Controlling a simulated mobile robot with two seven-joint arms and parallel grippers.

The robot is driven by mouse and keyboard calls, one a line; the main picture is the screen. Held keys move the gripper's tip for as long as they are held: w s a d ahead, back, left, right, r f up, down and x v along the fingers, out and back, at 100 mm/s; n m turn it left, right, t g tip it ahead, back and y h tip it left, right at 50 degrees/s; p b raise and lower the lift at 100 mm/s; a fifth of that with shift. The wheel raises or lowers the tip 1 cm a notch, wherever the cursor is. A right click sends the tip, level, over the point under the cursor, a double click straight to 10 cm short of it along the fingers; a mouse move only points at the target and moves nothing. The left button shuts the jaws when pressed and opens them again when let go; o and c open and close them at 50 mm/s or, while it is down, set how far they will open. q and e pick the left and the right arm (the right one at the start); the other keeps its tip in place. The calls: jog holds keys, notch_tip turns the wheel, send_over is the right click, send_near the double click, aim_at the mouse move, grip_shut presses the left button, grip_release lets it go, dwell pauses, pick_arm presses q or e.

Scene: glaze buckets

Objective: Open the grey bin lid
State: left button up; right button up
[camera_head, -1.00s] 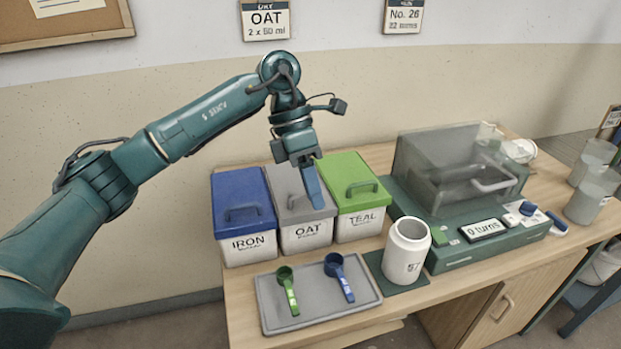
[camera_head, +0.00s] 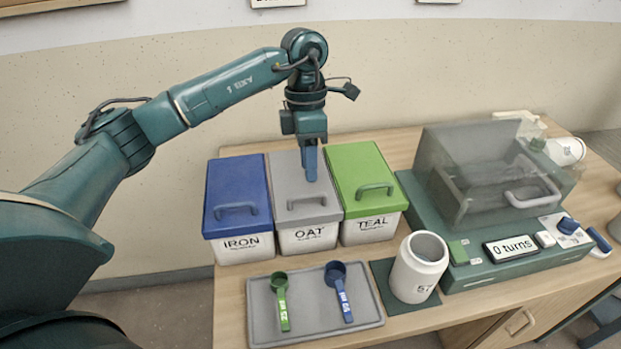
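The grey bin (camera_head: 308,238), labelled OAT, stands between the blue and green bins. Its grey lid (camera_head: 290,172) is closed and has a raised grey handle (camera_head: 306,203) near the front edge. My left gripper (camera_head: 311,176) points down over this lid, just behind the handle, and hides part of the lid. Its fingers line up in this view, so I cannot tell whether they are apart or whether they touch the lid. It does not hold the handle. My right gripper is not in view.
A blue-lidded IRON bin (camera_head: 238,185) and a green-lidded TEAL bin (camera_head: 360,168) stand close on either side. In front, a tray (camera_head: 310,325) holds a green scoop (camera_head: 281,300) and a blue scoop (camera_head: 339,290). A white jar (camera_head: 418,275) and a machine (camera_head: 512,262) are to the right.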

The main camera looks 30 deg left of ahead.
pick_arm(q)
jog(key=f, duration=0.4)
jog(key=shift+s+d+f, duration=0.3)
jog(key=shift+s+f, duration=0.05)
jog(key=shift+f, duration=0.05)
grip_shut()
